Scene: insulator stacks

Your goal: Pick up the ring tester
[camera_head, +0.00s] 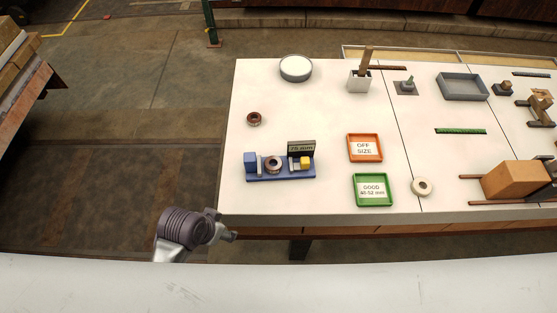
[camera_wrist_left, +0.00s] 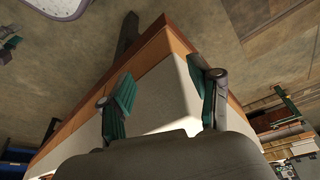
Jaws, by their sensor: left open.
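The ring tester (camera_head: 280,178) is a blue base with a blue block at its left end, a yellow block at its right and a dark display reading about 75 mm. A brown-and-grey ring (camera_head: 273,165) sits on it between the blocks. It stands near the front left of the white table. My left gripper (camera_head: 232,237) is just off the table's front left corner, apart from the tester. The left wrist view shows its teal-padded fingers (camera_wrist_left: 163,85) spread and empty, with the table corner beyond. The tester is not visible there. My right gripper is not in view.
An orange OFF SIZE tray (camera_head: 379,158) and a green GOOD tray (camera_head: 387,204) lie right of the tester. A brown ring (camera_head: 254,119) lies behind it, a cream ring (camera_head: 422,187) further right. A round dish (camera_head: 296,68) stands at the back. The table (camera_head: 330,110) has clear room between.

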